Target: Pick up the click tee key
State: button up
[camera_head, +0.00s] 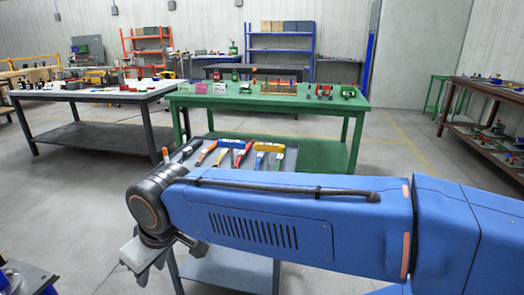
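Several hand tools lie in a row on a grey tool stand (305,163) behind my arm. Two have wide T-shaped handles: a blue one (232,143) and a yellow one (269,147). I cannot tell which tool is the click tee key. The lower ends of the tools are partly hidden by my blue arm. My gripper (143,262) hangs at the lower left of the view, in front of and to the left of the tools, apart from them. Its fingers are only partly visible, and I see nothing clearly held.
A green table (215,100) with small jacks and boxes stands behind the stand. A dark-framed table (95,93) with many parts is at the left. A brown shelf bench (485,95) is at the right.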

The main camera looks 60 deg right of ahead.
aim_at(231, 144)
jog(key=z, duration=1.4)
